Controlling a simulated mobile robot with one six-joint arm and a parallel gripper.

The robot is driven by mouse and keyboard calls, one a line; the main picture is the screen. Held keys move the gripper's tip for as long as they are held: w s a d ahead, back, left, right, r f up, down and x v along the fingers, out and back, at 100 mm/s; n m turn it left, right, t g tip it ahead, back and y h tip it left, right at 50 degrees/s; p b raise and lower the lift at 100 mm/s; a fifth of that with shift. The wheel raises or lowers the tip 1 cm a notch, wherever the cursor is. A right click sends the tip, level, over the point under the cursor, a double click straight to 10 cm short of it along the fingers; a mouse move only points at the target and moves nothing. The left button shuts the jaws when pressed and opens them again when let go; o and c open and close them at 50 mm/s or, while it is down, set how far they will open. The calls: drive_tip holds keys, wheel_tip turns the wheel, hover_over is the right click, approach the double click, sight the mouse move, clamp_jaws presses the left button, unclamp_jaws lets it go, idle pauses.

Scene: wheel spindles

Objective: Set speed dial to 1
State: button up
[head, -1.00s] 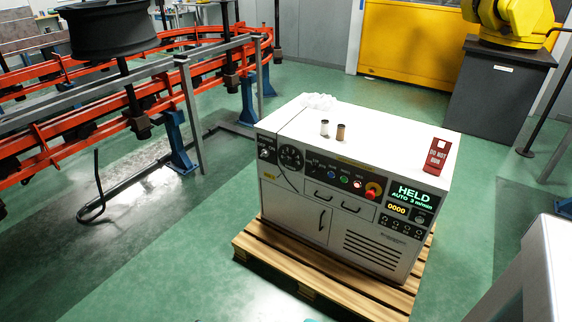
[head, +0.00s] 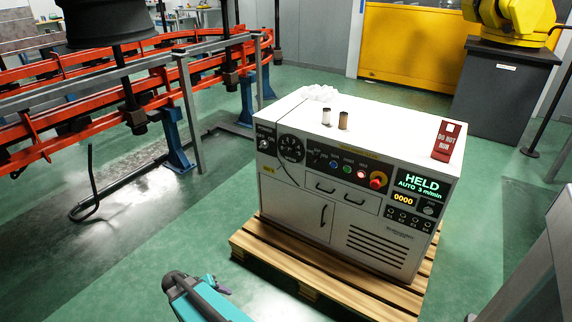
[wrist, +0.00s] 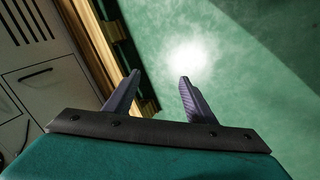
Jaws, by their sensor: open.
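The white control cabinet (head: 345,185) stands on a wooden pallet in the head view. A large round black dial (head: 291,148) with pale marks is at the left of its front panel; its setting is too small to read. A small round knob (head: 429,210) sits right of the 0000 counter. I cannot tell for sure which one is the speed dial. The display (head: 418,185) reads HELD, AUTO 3 m/min. My gripper (wrist: 160,78) is open and empty in the wrist view, over green floor beside the pallet; its teal body shows low in the head view, in front of the cabinet.
A red emergency button (head: 378,180) and several small buttons line the panel. Two small cylinders (head: 335,119), a white cloth and a red DO NOT RUN tag (head: 446,140) are on top. The orange conveyor (head: 95,115) runs at left. The pallet (head: 275,262) juts out in front.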

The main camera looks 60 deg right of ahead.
drive_tip(key=w+d+r+m+t+h+b, duration=0.1)
drive_tip(key=w+d+r+m+h+b, duration=0.15)
drive_tip(key=d, duration=0.45)
drive_tip(key=w+d+r+m+h+b, duration=0.1)
drive_tip(key=w+d+r+b, duration=0.2)
drive_tip(key=d, duration=0.4)
drive_tip(key=m+h+b, duration=0.8)
drive_tip(key=h+b, duration=0.1)
drive_tip(key=b, duration=0.4)
approach(288, 152)
drive_tip(key=a, duration=0.6)
drive_tip(key=shift+d+r, duration=0.15)
drive_tip(key=shift+r, duration=0.05)
drive_tip(key=shift+d, duration=0.1)
drive_tip(key=shift+s+d+b, duration=0.1)
drive_tip(key=shift+d+b, duration=1.4)
drive_tip(key=shift+d, duration=5.3)
